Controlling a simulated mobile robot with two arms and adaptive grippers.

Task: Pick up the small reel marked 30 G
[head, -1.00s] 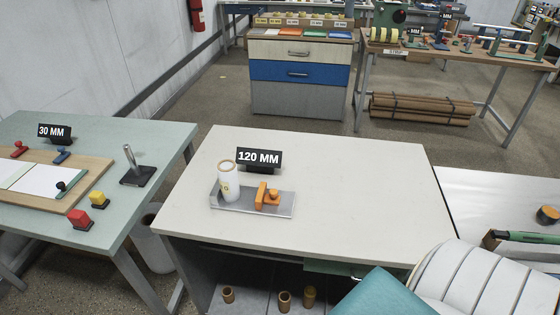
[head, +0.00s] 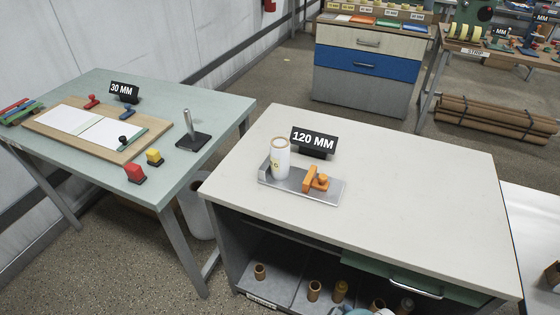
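No reel with a readable 30 G mark shows. A white roll (head: 280,158) with a brown core and a small yellow mark stands upright on a metal tray (head: 325,196) on the middle table; its marking is too small to read fully. Several yellow reels (head: 466,32) stand in a row on the back right bench. Small labelled items (head: 385,8) sit on the drawer cabinet at the back, cut by the top edge, and their labels are too small to read. Neither of my grippers is in view.
The middle table (head: 420,190) carries a 120 MM sign (head: 313,142) and an orange tool (head: 316,180). Its shelf holds several small brown cores. The green table (head: 205,98) at left holds a board, stamps and a 30 MM sign (head: 124,91). Floor shows before the drawer cabinet (head: 362,65).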

